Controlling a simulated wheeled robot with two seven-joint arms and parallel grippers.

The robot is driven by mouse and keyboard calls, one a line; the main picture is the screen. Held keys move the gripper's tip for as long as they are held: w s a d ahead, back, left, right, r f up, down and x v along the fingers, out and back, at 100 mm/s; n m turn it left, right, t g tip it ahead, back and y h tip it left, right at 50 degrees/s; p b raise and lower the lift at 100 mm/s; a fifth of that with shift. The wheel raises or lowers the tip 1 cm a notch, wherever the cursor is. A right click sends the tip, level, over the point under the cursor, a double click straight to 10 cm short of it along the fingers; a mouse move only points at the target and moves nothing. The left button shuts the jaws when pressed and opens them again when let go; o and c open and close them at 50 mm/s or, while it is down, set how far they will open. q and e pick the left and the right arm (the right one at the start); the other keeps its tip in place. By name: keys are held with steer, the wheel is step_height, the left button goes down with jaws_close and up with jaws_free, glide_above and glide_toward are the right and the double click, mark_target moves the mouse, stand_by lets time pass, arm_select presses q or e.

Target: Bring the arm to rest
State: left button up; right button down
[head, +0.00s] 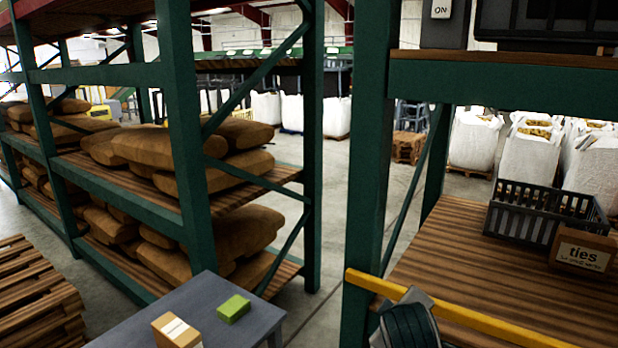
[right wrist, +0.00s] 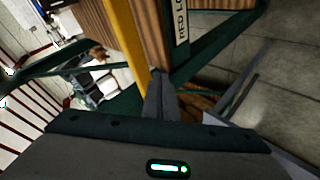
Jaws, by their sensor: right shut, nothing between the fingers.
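My right gripper shows in the right wrist view (right wrist: 160,98). Its two dark fingers are together with nothing between them. A yellow bar (right wrist: 125,50) runs close beyond the fingers, beside a wooden shelf board; I cannot tell whether they touch. In the head view a dark, ribbed rounded part stands at the bottom edge in front of the same yellow bar; it may be part of my right arm, but I cannot tell for sure. My left gripper is not in view.
In the head view a wooden shelf (head: 440,262) at right holds a dark crate (head: 520,215) and a "ties" box (head: 582,251). A grey table (head: 262,318) carries a green block (head: 233,308) and a small box (head: 176,331). Green rack posts (head: 367,150) stand close by.

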steer(key=s+d+f+m+g+y, duration=0.1)
steer(key=s+d+f+m+g, duration=0.15)
steer(key=s+f, duration=1.55)
steer(key=s+f+m+g+y, duration=0.1)
steer(key=s+f, duration=0.2)
steer(key=s, duration=0.4)
steer(key=s+d+f+m+g, duration=0.1)
steer(key=s+f+m+g, duration=0.15)
steer(key=s, duration=0.45)
steer(key=s+f+m+g+y, duration=0.1)
steer(key=s+f, duration=0.3)
steer(key=s, duration=0.4)
step_height(320, 180, down, 28)
steer(key=g+b, duration=0.1)
steer(key=s+d+f+g+b, duration=0.1)
steer(key=s+d+f, duration=0.2)
steer(key=s+f, duration=1.5)
steer(key=shift+s+d+f+n+h, duration=0.2)
steer(key=shift+s+f+n+h, duration=0.15)
steer(key=shift+f, duration=0.4)
